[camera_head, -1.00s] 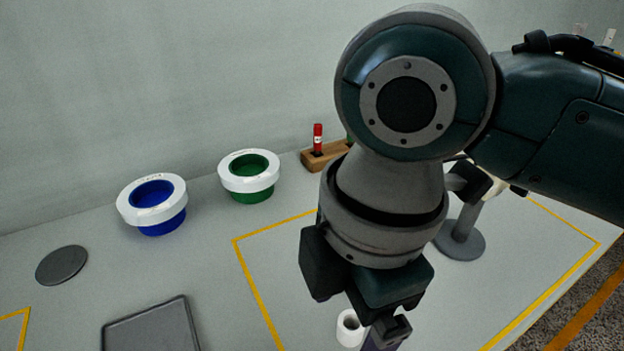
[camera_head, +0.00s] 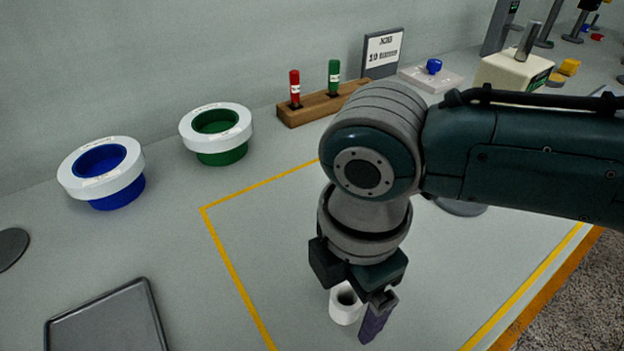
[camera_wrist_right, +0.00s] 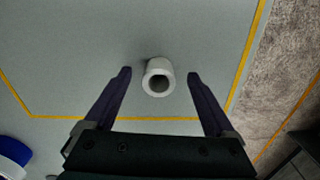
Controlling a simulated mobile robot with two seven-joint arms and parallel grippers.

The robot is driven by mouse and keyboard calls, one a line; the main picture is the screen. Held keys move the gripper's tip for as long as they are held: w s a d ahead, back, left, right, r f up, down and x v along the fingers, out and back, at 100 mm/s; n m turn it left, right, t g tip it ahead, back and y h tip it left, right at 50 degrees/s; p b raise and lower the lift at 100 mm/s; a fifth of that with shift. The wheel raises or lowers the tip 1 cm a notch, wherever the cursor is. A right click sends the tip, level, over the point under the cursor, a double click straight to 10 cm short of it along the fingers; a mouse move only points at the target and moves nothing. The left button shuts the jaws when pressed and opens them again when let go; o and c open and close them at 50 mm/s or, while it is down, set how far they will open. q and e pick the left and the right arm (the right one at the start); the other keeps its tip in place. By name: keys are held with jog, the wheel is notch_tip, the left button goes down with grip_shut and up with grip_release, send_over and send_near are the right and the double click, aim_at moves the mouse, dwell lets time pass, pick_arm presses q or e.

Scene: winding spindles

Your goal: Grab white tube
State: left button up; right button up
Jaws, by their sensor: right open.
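The white tube (camera_head: 345,304) stands on the table inside the yellow outline, its dark round opening facing up. My right gripper (camera_head: 362,318) is right at the tube in the head view, with one purple finger in front of it to the right; the other finger is hidden. In the right wrist view, the tube (camera_wrist_right: 158,77) lies between and slightly beyond the open fingertips of my right gripper (camera_wrist_right: 159,74). There is a gap on both sides, and neither finger touches it. My left gripper is not in view.
Blue (camera_head: 101,173) and green (camera_head: 216,134) cups with white rims stand at the left. A wooden block (camera_head: 320,104) holds red and green tubes at the back. A grey tray (camera_head: 108,322) lies front left. The outlined area around the tube is mostly clear.

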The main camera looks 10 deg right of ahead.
jog(key=shift+f, duration=0.15)
jog(key=c, duration=1.4)
